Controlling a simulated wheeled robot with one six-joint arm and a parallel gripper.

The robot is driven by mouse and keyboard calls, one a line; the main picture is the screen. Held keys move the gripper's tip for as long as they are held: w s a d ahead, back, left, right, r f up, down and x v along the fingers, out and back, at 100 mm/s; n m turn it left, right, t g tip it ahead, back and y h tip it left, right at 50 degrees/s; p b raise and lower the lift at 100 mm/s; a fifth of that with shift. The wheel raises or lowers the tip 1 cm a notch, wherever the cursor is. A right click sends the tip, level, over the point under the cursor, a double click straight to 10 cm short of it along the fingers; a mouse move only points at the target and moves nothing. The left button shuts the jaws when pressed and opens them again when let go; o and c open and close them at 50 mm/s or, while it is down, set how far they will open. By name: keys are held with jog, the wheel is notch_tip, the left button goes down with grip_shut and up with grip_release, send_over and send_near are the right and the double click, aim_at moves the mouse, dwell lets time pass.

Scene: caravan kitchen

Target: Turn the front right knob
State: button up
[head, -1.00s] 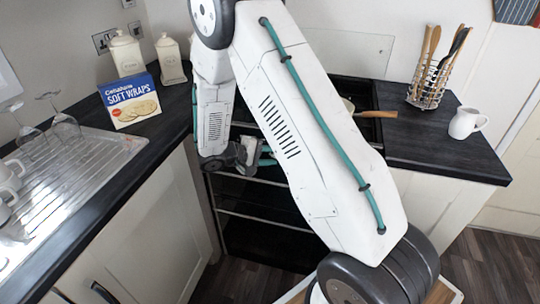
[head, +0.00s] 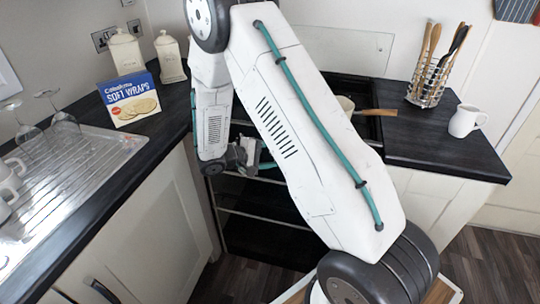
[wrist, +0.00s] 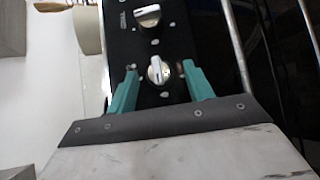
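In the wrist view, a silver knob (wrist: 158,72) with a raised grip bar sits on a black control panel (wrist: 150,48). My gripper (wrist: 160,67) is open, with one teal finger on each side of this knob. Gaps show between the fingers and the knob, and nothing is held. A second silver knob (wrist: 148,15) sits farther along the panel, beyond the fingertips. In the head view, my gripper (head: 262,160) is at the front of the dark cooker (head: 350,88), partly hidden by my arm. The knobs cannot be made out there.
A pan with a wooden handle (head: 378,112) is on the hob. A utensil rack (head: 428,85) and a white mug (head: 466,121) stand on the right worktop. A wraps box (head: 130,100) and canisters stand at left, near the metal drainer (head: 75,165). Open shelves lie below my gripper.

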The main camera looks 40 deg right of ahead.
jog(key=shift+a, duration=0.1)
jog(key=s+v, duration=0.1)
jog(key=v, duration=0.6)
jog(key=shift+w+a, duration=0.3)
jog(key=shift+w, duration=0.2)
jog(key=shift+r, duration=0.1)
jog(key=s+a+r+t+y, duration=0.1)
jog(key=s+a+r+y, duration=0.1)
jog(key=s+r+y, duration=0.2)
jog(key=s+a+r+m+t+y, duration=0.1)
jog(key=s+a+r+y, duration=0.2)
jog(key=s+r, duration=0.8)
jog(key=s+a+r+m+t+y, duration=0.1)
jog(key=s+a+r+y, duration=0.2)
jog(key=s+r+y, duration=0.4)
jog(key=s+r, duration=0.1)
jog(key=s, duration=0.6)
jog(key=shift+s, duration=0.2)
